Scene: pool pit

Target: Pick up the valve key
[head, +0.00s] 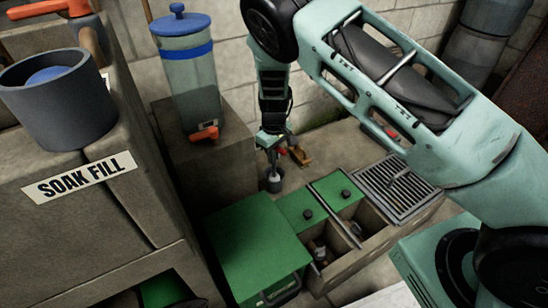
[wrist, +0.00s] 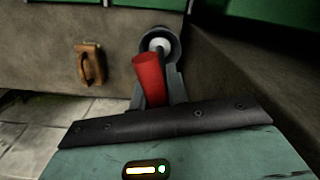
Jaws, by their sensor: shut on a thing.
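My gripper (head: 271,157) reaches down beside the concrete trough, partly hidden at this distance in the head view. In the wrist view my gripper (wrist: 158,88) has its grey fingers shut around a red cylindrical handle (wrist: 150,76), which I take to be the valve key. The red part also shows small beside the gripper in the head view (head: 283,151). The handle leans slightly left in the wrist view. The rest of the key is hidden. A grey round cup or pipe end (wrist: 157,43) with a pale centre lies just beyond the fingers; whether the key touches it cannot be told.
A brown wooden-looking handle (wrist: 91,64) is to the left. A green-lidded box (head: 250,245), green covers (head: 302,210) and a metal grate (head: 398,187) lie in front. A clear tank (head: 188,85) stands on a concrete block, left. Bare paving is beside the block.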

